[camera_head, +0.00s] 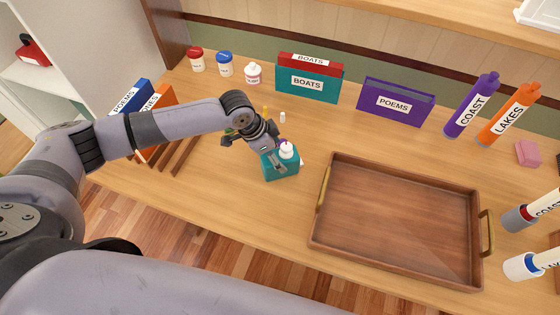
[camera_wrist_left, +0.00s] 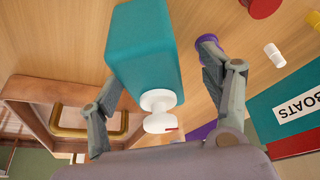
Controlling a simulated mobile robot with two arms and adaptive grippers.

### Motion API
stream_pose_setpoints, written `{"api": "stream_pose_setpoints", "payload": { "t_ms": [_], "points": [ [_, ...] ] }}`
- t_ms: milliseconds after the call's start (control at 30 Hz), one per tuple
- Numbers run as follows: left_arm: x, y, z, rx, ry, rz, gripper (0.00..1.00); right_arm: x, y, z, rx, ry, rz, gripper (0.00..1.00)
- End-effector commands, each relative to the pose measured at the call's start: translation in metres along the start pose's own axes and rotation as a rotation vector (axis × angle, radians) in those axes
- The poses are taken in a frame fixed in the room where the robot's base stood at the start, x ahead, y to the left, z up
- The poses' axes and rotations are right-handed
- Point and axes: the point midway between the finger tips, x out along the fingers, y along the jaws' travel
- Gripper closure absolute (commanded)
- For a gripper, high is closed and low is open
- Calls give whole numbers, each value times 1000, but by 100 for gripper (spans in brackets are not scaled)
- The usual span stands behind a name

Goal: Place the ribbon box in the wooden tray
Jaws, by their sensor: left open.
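A teal box (camera_head: 281,166) with a white spool-shaped knob, apparently the ribbon box, is on the table left of the wooden tray. My left gripper (camera_head: 268,150) is at the box, pointing down, with its fingers open. In the left wrist view, the teal box (camera_wrist_left: 145,50) and its white knob (camera_wrist_left: 158,104) lie between the spread fingers of my left gripper (camera_wrist_left: 163,95). I cannot tell whether a finger touches them. The wooden tray (camera_head: 395,220) is empty, with brass handles; its edge shows in the left wrist view (camera_wrist_left: 30,118). My right gripper is out of view.
Behind are lidded jars (camera_head: 224,64), a teal BOATS box (camera_head: 306,83) and a purple POEMS box (camera_head: 396,104). Small spools, including a purple one (camera_wrist_left: 208,42), lie close to the gripper.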

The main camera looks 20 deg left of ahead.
Motion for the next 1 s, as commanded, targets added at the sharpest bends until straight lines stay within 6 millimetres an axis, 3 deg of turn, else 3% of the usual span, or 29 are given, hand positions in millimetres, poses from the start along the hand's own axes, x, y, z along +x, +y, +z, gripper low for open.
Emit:
{"api": "stream_pose_setpoints", "payload": {
  "t_ms": [400,667,1000],
  "points": [
    [49,8,-4,-2,0,2,28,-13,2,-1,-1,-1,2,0],
    [53,8,-3,-1,-1,1,28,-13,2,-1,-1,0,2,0],
    [52,8,-3,-1,0,1,50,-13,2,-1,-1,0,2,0]
  ]
}}
